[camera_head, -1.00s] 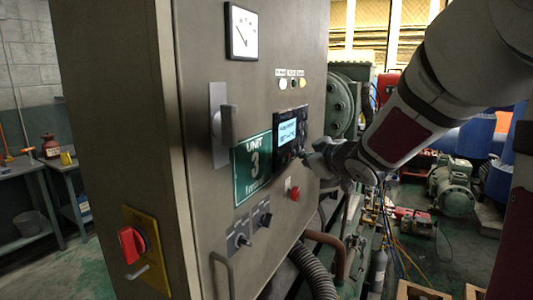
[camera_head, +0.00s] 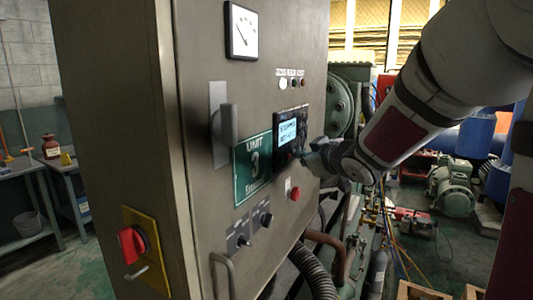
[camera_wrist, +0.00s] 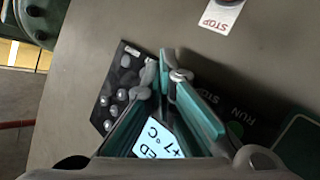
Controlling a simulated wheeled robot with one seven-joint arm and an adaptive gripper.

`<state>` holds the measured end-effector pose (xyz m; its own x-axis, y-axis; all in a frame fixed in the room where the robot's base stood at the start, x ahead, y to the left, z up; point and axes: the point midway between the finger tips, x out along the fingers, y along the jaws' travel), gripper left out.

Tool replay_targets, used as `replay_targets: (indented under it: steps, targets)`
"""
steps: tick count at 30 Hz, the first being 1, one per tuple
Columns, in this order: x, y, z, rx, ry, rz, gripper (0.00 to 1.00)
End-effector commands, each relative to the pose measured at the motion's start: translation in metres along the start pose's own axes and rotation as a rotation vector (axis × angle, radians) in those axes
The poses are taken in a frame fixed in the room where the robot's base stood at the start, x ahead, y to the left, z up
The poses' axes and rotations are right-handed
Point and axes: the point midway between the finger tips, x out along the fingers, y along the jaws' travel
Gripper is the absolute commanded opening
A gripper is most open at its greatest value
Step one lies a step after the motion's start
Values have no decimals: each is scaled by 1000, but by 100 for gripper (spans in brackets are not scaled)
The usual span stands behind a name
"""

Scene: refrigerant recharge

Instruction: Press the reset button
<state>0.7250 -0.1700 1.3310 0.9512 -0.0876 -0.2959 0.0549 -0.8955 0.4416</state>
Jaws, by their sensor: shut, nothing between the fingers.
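The controller panel (camera_head: 291,131) is a dark plate with a lit display (camera_head: 287,133) on the cabinet door. In the wrist view the panel (camera_wrist: 122,78) shows several small round buttons (camera_wrist: 122,95) beside the display (camera_wrist: 155,143), which reads partly "+7°C". I cannot read which button is the reset button. My gripper (camera_head: 306,158) is shut and empty at the panel's lower right edge. In the wrist view its fingertips (camera_wrist: 164,72) lie over the panel's edge and hide part of it. I cannot tell whether they touch the panel.
A red stop button (camera_head: 295,194) sits below the panel, and its STOP label (camera_wrist: 222,12) shows in the wrist view. Two black selector knobs (camera_head: 254,230) are lower left. A red rotary switch (camera_head: 132,245) is on the cabinet's side. Pipes and a compressor (camera_head: 343,108) stand behind the door.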

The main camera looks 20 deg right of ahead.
Motion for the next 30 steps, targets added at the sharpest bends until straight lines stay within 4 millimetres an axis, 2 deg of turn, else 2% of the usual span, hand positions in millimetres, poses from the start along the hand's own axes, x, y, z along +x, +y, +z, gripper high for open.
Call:
replay_targets:
  steps: [12,23,30]
  targets:
    - [-11,7,6,-1,1,-1,0]
    - [-12,9,8,0,0,0,0]
    - [-29,20,18,0,-2,1,0]
